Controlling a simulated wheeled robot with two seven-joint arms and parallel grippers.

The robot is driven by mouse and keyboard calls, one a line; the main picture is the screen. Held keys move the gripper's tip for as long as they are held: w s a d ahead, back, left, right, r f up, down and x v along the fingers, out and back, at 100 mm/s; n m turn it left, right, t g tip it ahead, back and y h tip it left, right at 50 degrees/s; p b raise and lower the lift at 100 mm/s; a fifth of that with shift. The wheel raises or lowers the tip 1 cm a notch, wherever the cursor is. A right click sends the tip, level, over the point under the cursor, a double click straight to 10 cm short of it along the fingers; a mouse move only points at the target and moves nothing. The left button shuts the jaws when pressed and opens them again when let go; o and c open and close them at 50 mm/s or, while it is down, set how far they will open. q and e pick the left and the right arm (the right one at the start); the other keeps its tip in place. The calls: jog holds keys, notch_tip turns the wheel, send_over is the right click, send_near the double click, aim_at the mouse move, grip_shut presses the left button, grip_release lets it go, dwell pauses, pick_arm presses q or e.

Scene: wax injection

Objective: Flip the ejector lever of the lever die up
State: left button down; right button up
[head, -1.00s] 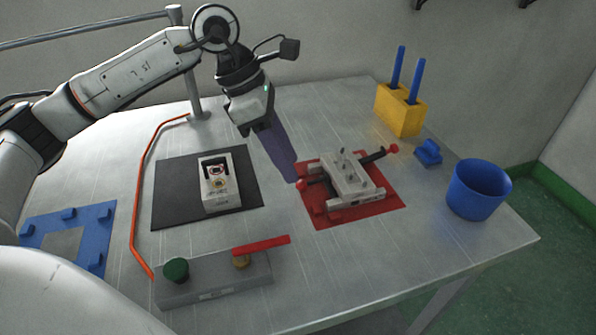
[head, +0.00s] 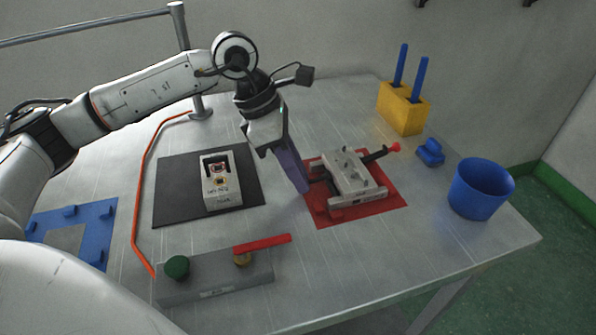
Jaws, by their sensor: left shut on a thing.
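The lever die (head: 352,182) is a grey metal block on a red mat (head: 391,203), right of the table's middle. One dark lever with a red knob (head: 395,147) sticks out at its far right. The near left lever (head: 318,178) shows only in part; its red knob is hidden at my fingertips. My left gripper (head: 304,188) reaches down from the upper left, its purple fingers shut on this lever's knob end at the die's left side. My right gripper is not in view.
A black mat with a grey-white die (head: 221,180) lies to the left. In front is a grey block (head: 215,277) with a green knob and red handle. At the right stand a yellow holder (head: 402,111), a small blue piece (head: 430,152) and a blue cup (head: 480,190).

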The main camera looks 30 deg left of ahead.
pick_arm(q)
jog(key=shift+w+d+r+g+y+p, duration=0.15)
jog(key=shift+r+g+y+p, duration=0.45)
jog(key=shift+p, duration=0.85)
jog(key=p, duration=0.1)
jog(key=r+g+y+p, duration=0.1)
jog(key=shift+w+d+p, duration=0.2)
jog(key=shift+p, duration=0.1)
jog(key=shift+w+d+r+g+y+p, duration=0.1)
jog(key=shift+w+r+g+y+p, duration=0.05)
jog(key=shift+g+y+p, duration=0.3)
jog(key=shift+w+d+r+g+y+p, duration=0.1)
jog(key=shift+r+g+y+p, duration=0.05)
jog(key=shift+g+y+p, duration=0.3)
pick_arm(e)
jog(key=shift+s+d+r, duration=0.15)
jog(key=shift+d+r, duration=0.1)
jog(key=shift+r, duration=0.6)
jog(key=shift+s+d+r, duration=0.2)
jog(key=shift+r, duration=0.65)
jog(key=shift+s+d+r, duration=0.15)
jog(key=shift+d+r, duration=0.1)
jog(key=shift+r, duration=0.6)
pick_arm(q)
jog(key=c, duration=1.7)
grip_release()
jog(key=shift+o, duration=0.2)
